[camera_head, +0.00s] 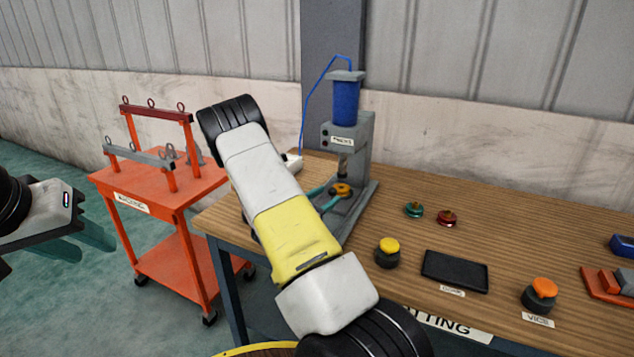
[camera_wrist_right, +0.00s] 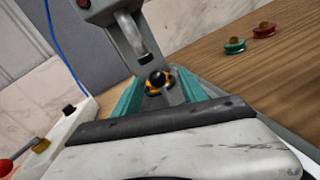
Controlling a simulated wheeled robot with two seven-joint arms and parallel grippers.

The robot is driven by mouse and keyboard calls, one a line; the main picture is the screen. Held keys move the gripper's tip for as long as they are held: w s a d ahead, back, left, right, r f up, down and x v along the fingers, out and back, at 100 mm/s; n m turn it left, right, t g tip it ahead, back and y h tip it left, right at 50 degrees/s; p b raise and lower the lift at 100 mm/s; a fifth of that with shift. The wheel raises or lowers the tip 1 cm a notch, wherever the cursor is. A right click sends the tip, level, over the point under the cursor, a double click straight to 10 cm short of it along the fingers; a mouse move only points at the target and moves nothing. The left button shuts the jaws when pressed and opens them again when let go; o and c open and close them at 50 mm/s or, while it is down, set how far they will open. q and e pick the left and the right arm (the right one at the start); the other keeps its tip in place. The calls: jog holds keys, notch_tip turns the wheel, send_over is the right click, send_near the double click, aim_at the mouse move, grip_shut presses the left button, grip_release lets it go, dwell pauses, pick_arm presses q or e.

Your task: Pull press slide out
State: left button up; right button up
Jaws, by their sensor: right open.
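The grey press (camera_head: 352,140), with a blue cylinder on top, stands at the left end of the workbench. Its grey slide plate carries a yellow-orange round part (camera_head: 342,188) under the ram. In the right wrist view a black and yellow knob-like part (camera_wrist_right: 157,82) sits low in front of the press. My right gripper (camera_head: 325,196) is open, its teal fingers (camera_wrist_right: 158,90) on either side of that part; contact cannot be told. My right forearm hides the bench's left part. My left gripper (camera_head: 95,248) is open and empty at the far left, away from the bench.
An orange cart (camera_head: 160,185) with lifting frames stands left of the bench. Green (camera_head: 413,210) and red (camera_head: 447,218) pulleys, a yellow button (camera_head: 388,252), a black tray (camera_head: 454,271) and an orange button (camera_head: 541,293) lie right of the press. A blue hose (camera_head: 310,100) runs to the press.

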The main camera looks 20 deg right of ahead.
jog(key=shift+w+f+n+t, duration=0.3)
jog(key=shift+w+t, duration=0.05)
jog(key=shift+t, duration=0.05)
jog(key=shift+w+d, duration=0.2)
jog(key=shift+d, duration=0.1)
jog(key=x, duration=0.7)
grip_shut()
dwell(0.8)
